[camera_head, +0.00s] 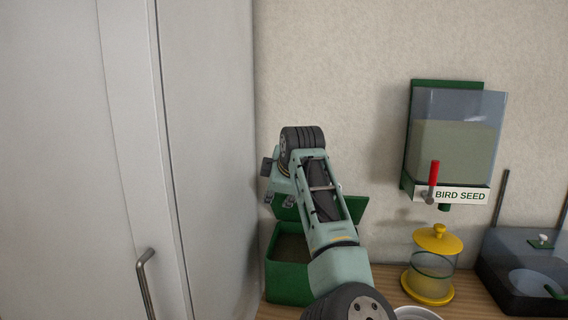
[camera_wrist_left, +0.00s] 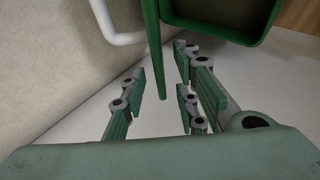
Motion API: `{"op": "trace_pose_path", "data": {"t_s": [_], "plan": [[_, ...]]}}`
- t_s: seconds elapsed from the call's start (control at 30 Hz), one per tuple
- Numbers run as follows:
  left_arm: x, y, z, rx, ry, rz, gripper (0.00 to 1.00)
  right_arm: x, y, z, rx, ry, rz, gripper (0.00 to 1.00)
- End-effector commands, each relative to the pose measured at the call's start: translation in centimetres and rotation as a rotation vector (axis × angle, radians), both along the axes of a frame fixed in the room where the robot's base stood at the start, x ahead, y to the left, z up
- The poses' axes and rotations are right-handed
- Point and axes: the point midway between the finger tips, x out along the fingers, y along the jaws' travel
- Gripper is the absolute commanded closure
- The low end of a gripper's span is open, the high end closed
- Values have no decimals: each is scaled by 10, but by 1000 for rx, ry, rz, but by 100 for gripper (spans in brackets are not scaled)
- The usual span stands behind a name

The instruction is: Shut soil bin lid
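The green soil bin (camera_head: 288,283) stands on the wooden counter beside the grey cabinet, with dark soil inside. Its green lid (camera_head: 354,207) is raised at the back, near the wall; my arm covers much of it. My left gripper (camera_head: 278,198) is over the bin's left side, in front of the lid. In the left wrist view my left gripper (camera_wrist_left: 165,98) has its fingers apart. The lid's edge (camera_wrist_left: 153,50) reaches into the gap between them; contact cannot be told. The bin (camera_wrist_left: 225,36) is at the upper right there. My right gripper is not in view.
The tall grey cabinet (camera_head: 205,130) with a metal handle (camera_head: 145,283) stands close on the left. A bird seed dispenser (camera_head: 450,145) hangs on the wall. A yellow-lidded jar (camera_head: 432,268) and a dark translucent tray (camera_head: 525,265) are to the right on the counter (camera_head: 470,302).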

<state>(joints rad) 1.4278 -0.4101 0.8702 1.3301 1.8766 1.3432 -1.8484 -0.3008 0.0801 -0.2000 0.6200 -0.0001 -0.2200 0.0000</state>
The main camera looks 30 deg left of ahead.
Motion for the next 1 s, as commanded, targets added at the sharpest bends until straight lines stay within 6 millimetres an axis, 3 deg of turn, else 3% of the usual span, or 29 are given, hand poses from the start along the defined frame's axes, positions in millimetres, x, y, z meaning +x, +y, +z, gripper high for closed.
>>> {"op": "trace_pose_path", "data": {"t_s": [0.27, 0.4, 0.6, 1.0], "plan": [[-4, -3, 3, 1, -1, 1, 72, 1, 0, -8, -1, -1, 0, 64], [-11, -10, 12, 2, -2, 1, 72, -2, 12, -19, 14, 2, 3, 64], [-21, -21, 27, 2, -1, 0, 72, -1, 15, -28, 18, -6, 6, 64], [-35, -36, 48, 0, 0, 0, 72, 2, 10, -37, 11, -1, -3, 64]]}}
